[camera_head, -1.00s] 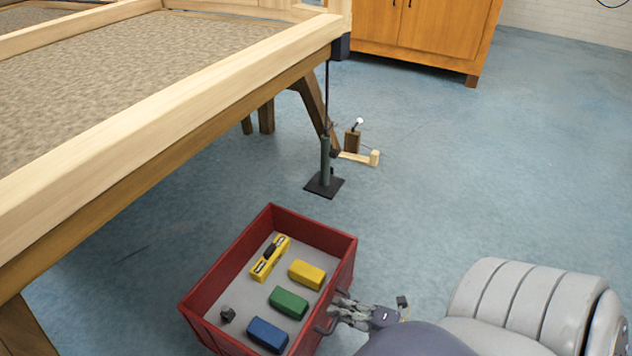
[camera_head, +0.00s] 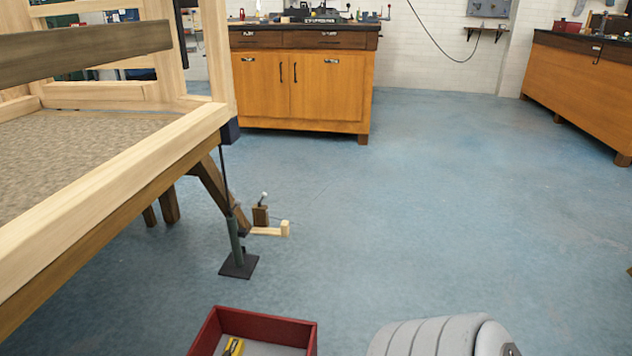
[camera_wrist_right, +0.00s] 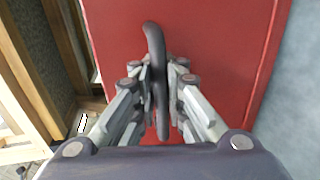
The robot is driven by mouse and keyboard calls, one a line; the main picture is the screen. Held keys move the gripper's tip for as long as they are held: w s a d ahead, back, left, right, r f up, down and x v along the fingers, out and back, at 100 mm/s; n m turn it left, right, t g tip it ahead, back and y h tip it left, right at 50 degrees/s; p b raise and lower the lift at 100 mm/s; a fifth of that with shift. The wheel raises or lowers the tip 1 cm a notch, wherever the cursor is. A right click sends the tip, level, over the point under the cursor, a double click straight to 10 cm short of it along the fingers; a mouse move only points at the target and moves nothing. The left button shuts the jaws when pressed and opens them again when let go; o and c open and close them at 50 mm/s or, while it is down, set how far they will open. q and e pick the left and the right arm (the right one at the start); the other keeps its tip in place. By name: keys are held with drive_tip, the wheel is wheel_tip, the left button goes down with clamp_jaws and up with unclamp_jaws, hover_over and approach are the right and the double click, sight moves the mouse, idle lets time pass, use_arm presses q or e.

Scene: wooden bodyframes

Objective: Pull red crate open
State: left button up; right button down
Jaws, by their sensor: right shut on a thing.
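The red crate (camera_head: 268,326) stands at the bottom of the head view, and only its far end shows. A yellow tool (camera_head: 233,346) lies inside it, partly cut off by the frame edge. In the right wrist view the crate's red face (camera_wrist_right: 225,40) carries a dark curved handle (camera_wrist_right: 155,50). My right gripper (camera_wrist_right: 160,85) is shut on this handle, with its fingers on both sides of it. The right gripper is out of the head view. My left gripper is in neither view.
A wooden bench frame (camera_head: 120,215) stands close on the left, with a dark support foot (camera_head: 238,265) under its corner. A small wooden piece (camera_head: 270,230) is on the floor beside it. An orange cabinet (camera_head: 300,90) stands at the back. The blue floor (camera_head: 430,200) is clear in the middle and right.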

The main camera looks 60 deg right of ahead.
drive_tip(key=shift+r, duration=0.1)
drive_tip(key=c, duration=1.7)
unclamp_jaws()
drive_tip(key=shift+o, duration=0.2)
drive_tip(key=v, duration=1.2)
drive_tip(key=shift+s, duration=0.15)
